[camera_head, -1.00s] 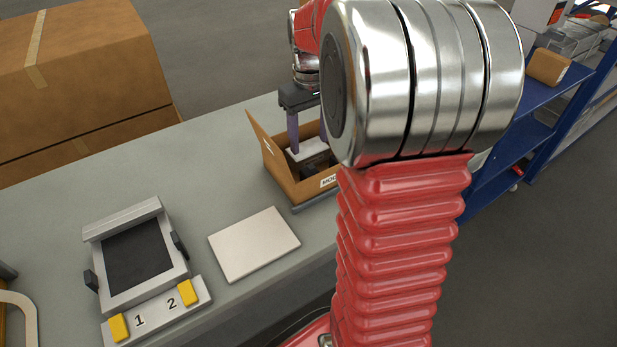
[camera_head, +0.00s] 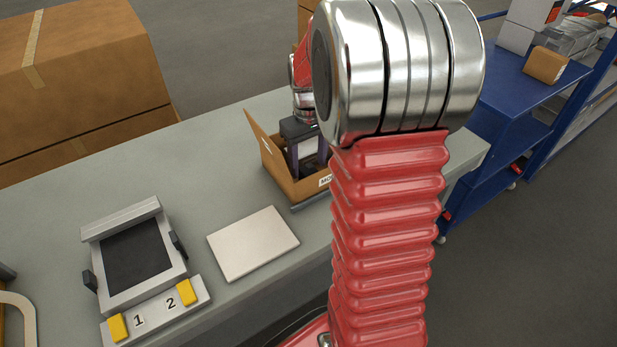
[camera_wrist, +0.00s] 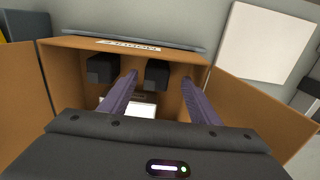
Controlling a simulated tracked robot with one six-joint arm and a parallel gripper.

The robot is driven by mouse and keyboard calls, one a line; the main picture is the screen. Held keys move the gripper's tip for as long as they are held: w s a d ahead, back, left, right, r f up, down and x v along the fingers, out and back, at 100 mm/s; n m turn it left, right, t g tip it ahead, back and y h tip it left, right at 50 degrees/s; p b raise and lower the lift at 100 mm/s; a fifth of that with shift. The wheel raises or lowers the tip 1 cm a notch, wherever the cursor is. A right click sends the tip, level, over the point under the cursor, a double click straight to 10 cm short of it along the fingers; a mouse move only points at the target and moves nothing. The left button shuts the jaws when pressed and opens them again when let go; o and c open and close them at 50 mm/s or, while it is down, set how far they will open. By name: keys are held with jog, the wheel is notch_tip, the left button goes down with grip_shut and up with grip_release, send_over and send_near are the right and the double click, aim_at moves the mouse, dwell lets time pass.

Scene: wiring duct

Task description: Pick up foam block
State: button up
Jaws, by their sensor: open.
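An open brown carton (camera_head: 303,188) stands on the bench; its inside shows in the wrist view (camera_wrist: 68,55). Two dark blocks, which look like foam, sit against its far wall in the wrist view: a left block (camera_wrist: 101,69) and a right block (camera_wrist: 157,73). A white-topped item (camera_wrist: 141,109) lies deeper in the carton, partly hidden by my gripper. My gripper (camera_wrist: 160,79) is open, its purple fingers reaching down into the carton. The right dark block appears between the fingertips; I cannot tell whether they touch it.
The carton's flaps stand out to both sides. A pale flat panel (camera_head: 253,243) and a grey fixture (camera_head: 138,255) with yellow pads lie left of the carton on the grey bench (camera_head: 60,215). A blue shelf cart (camera_head: 520,95) stands right. Large cardboard boxes (camera_head: 85,75) are behind.

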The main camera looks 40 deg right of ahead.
aim_at(310, 171)
jog(key=shift+d+f, duration=0.15)
jog(key=shift+f, duration=1.15)
jog(key=shift+d+f, duration=0.1)
jog(key=shift+f, duration=1.2)
jog(key=c, duration=1.1)
